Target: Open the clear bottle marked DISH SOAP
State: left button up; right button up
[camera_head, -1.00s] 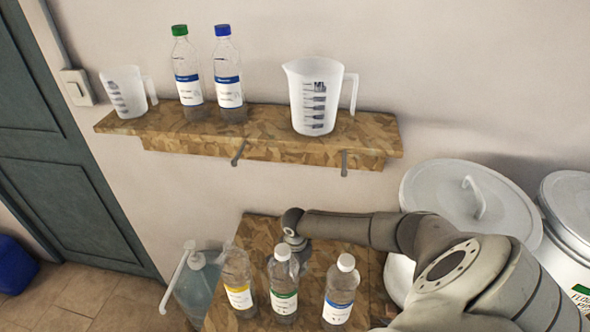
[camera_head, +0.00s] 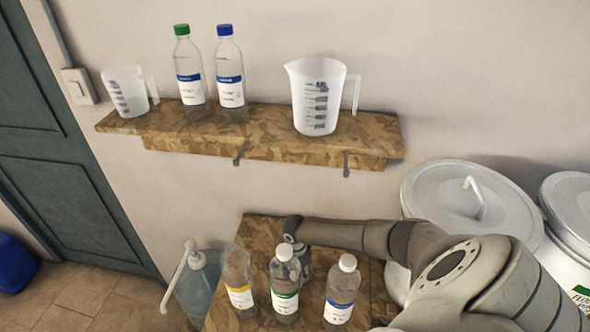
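Three clear bottles stand on the low chipboard surface: one with a yellow-banded label (camera_head: 238,288), one with a green-banded label (camera_head: 284,296) and one with a blue-banded label (camera_head: 339,300). The green and blue ones have white caps; I see no cap on the yellow one. The label words are too small to read, so I cannot tell which is DISH SOAP. My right gripper (camera_head: 302,262) points down beside and partly behind the green-labelled bottle's neck. Its fingertips are hidden, and contact cannot be told. My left gripper is out of view.
A pump bottle (camera_head: 200,285) stands left of the bottles. Above, a wall shelf (camera_head: 270,146) holds two clear bottles with green and blue caps and two measuring jugs. Lidded white drums (camera_head: 455,200) stand at the right, near my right arm.

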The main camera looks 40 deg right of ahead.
jog(key=shift+r, duration=0.1)
jog(key=shift+r+p, duration=0.2)
jog(key=shift+p, duration=0.1)
jog(key=shift+r, duration=0.2)
notch_tip(320, 180, up, 11)
jog(key=b, duration=0.4)
jog(key=shift+r, duration=0.2)
